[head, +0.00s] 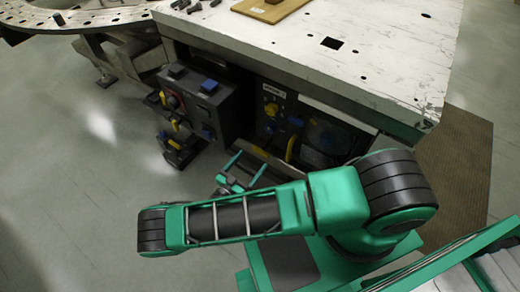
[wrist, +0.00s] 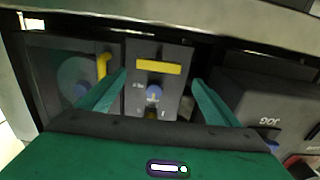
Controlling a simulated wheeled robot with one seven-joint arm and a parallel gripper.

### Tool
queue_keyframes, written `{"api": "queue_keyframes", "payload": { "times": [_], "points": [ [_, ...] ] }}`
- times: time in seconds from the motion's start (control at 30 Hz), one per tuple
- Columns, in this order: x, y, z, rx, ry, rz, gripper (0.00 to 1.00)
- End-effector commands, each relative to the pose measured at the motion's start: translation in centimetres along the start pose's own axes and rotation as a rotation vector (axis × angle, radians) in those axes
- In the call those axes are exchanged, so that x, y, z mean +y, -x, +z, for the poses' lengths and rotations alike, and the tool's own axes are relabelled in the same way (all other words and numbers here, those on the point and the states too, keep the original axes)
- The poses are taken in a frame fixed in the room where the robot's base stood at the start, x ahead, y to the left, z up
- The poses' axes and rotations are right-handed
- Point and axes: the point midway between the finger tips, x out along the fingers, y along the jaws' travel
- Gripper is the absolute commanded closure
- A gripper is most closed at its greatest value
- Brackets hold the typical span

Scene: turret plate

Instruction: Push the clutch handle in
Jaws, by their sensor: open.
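A curved yellow handle (head: 290,148) stands at the panel bay under the table; it also shows in the wrist view (wrist: 102,66), left of my fingers' gap. No readable label marks the clutch handle, so I cannot tell for certain that this is it. Beside it is a dark panel with a yellow knob (head: 271,109) and a blue knob (head: 296,122). In the wrist view a blue knob (wrist: 153,92) and a yellow strip (wrist: 158,67) show between my fingers. My gripper (wrist: 159,77) is open and empty, facing the panel. In the head view my arm partly covers it.
A dark control box (head: 205,105) with blue and red buttons juts out left of the panel; its JOG lettering (wrist: 270,122) is upside down in the wrist view. The white table top (head: 380,60) overhangs the panels. Floor at left (head: 80,190) is clear.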

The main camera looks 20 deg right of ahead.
Motion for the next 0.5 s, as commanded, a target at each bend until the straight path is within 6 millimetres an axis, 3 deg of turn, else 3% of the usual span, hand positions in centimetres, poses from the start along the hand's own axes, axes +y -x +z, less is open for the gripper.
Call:
{"api": "queue_keyframes", "payload": {
  "times": [0.2, 0.5],
  "points": [
    [0.3, -4.4, 0.0, 0.002, 0.001, 0.01, 0.15],
    [0.4, -7.7, 0.0, 0.001, 0.0, 0.011, 0.15]
  ]
}}
